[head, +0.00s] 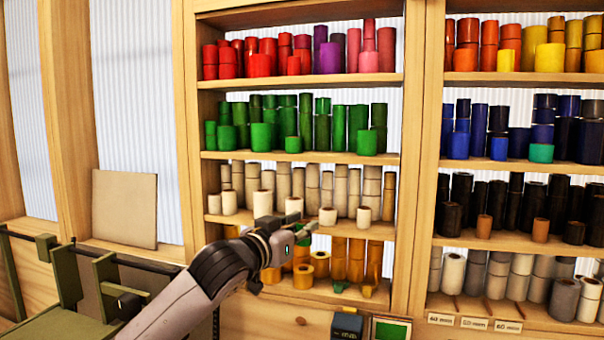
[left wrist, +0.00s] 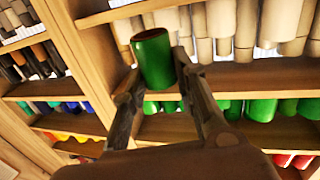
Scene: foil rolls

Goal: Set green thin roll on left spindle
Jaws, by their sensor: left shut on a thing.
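My left gripper (head: 290,222) reaches in front of the shelf rows of white and orange rolls. A dark green stand (head: 100,285) with upright plates and a dark bar is at the lower left. I cannot tell which part of it is the left spindle. My right gripper is not in view.
A wooden shelf unit (head: 425,150) holds rolls sorted by colour, with several green rolls (head: 262,136) one shelf above my gripper. A square board (head: 125,208) leans at the wall on the left. A small dark device (head: 346,325) and a green screen (head: 391,330) are at the bottom.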

